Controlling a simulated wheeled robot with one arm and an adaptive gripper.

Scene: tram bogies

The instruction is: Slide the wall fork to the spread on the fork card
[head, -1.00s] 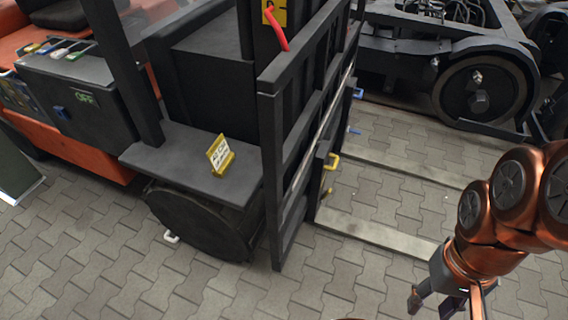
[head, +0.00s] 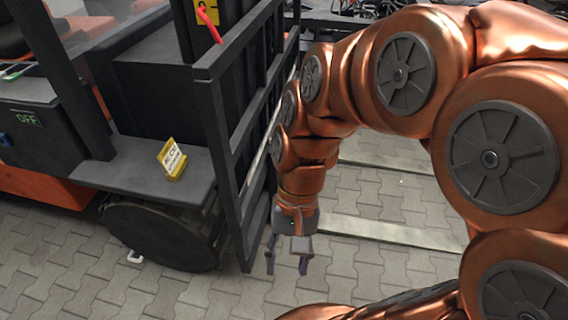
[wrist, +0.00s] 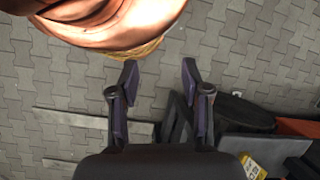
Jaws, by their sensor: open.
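A forklift carriage (head: 232,130) of dark bars stands left of my arm. Two pale flat forks lie low over the paving to its right: a nearer fork (head: 390,232) and a farther fork (head: 385,163). I cannot tell which is the wall fork. A small yellow-and-white card (head: 172,156) stands on the forklift's dark ledge; its writing is too small to read. My gripper (head: 287,264) points down, open and empty, just right of the carriage's lower end and in front of the nearer fork's root. The wrist view shows the open fingers (wrist: 159,75) above bare paving.
The forklift's black wheel (head: 165,238) and dark ledge (head: 140,178) are left of my gripper. A display (head: 28,119) reads OFF. A red lever (head: 208,22) is up on the mast. Paving in front is clear.

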